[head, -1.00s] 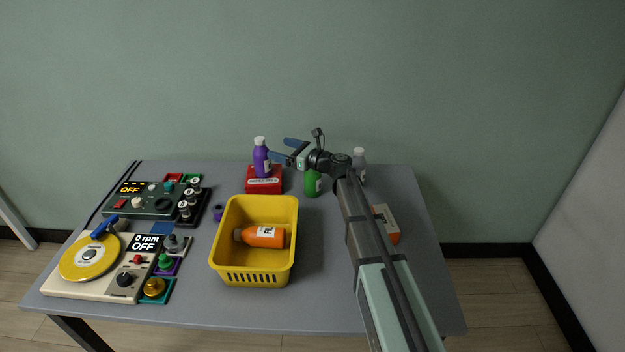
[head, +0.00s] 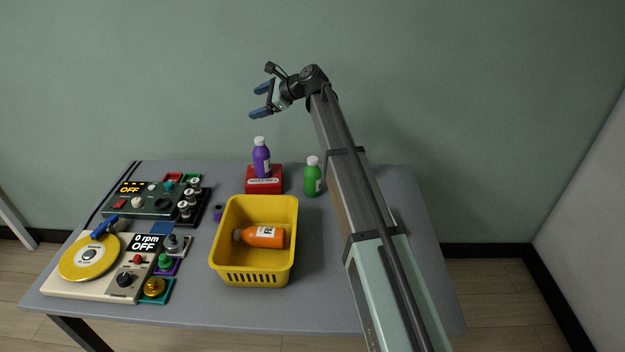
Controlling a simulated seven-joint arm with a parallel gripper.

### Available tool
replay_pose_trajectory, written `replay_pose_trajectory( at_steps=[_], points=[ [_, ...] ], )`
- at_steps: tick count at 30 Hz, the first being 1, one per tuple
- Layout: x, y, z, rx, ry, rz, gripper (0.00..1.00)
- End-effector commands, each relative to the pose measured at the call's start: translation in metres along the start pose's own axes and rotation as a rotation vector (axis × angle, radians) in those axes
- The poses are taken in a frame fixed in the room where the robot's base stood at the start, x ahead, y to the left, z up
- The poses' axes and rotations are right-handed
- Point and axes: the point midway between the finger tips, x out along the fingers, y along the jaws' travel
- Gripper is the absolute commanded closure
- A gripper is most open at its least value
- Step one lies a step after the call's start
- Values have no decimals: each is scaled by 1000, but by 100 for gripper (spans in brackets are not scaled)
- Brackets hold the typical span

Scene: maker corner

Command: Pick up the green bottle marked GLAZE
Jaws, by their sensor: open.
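The green bottle (head: 312,180) with a white cap stands upright on the table at the back, right of the red box. Its label is mostly turned away, so I cannot read it. My gripper (head: 257,101) is open and empty, raised well above the table in front of the wall, pointing left. In the picture it is up and to the left of the green bottle, not touching anything.
A purple bottle (head: 261,158) stands on a red box (head: 263,186). A yellow basket (head: 254,276) holds an orange bottle (head: 264,237) lying down. Control panels (head: 150,200) and a yellow turntable (head: 88,262) fill the left. My arm covers much of the right side.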

Motion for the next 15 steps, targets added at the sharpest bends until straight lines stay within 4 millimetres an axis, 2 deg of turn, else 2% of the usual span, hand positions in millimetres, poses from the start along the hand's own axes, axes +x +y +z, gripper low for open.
replay_pose_trajectory(
  at_steps=[1,8,12,15],
  points=[
    [-1,-4,-6,-31,68,37,13],
    [-25,2,-61,-106,415,231,13],
    [-51,14,-99,-97,636,358,13],
    [-72,24,-117,-72,769,432,13]
  ],
)
